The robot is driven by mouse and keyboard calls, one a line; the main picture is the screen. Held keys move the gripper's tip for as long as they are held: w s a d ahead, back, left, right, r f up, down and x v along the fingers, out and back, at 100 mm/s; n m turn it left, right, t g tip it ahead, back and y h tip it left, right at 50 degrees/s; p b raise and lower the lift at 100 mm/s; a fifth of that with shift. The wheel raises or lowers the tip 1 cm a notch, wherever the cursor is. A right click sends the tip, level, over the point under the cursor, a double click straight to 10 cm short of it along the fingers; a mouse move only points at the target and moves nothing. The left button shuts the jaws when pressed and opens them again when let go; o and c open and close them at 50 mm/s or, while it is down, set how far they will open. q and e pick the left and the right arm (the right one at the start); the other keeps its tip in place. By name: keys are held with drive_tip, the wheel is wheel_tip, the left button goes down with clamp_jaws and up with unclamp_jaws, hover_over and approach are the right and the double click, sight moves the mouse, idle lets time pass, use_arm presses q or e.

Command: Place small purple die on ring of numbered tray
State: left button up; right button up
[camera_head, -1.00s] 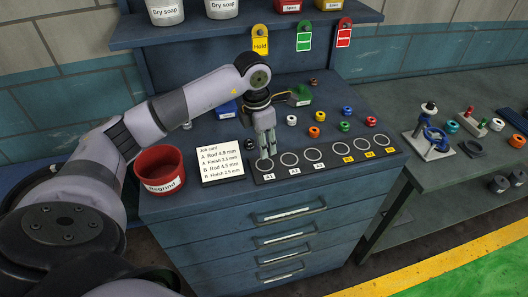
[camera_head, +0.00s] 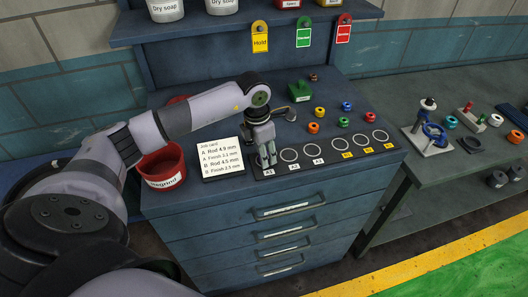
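The dark numbered tray (camera_head: 330,164) lies along the front edge of the blue bench, with a row of white rings and tags lettered A and B. My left gripper (camera_head: 266,163) points down over the ring at the tray's left end, tagged A1. Its fingers look close together and cover most of that ring. I cannot tell whether they hold anything. I cannot make out a purple die; one could be hidden by the gripper. My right gripper is not in view.
Loose dies stand behind the tray: orange (camera_head: 313,127), yellow (camera_head: 320,112), blue (camera_head: 347,106), green (camera_head: 344,122) and red (camera_head: 371,116). A job card (camera_head: 221,160) and red bin (camera_head: 163,168) are left. A green block (camera_head: 299,91) stands behind.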

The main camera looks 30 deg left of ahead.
use_arm(q)
drive_tip(key=shift+o, duration=0.9)
drive_tip(key=shift+r, duration=0.25)
wheel_tip(320, 180, up, 12)
drive_tip(key=s+b, duration=0.1)
drive_tip(key=b, duration=0.3)
drive_tip(key=shift+s+a, duration=0.15)
drive_tip(key=shift+a, duration=0.2)
drive_tip(key=shift+d+f, duration=0.1)
drive_tip(key=shift+f, duration=0.05)
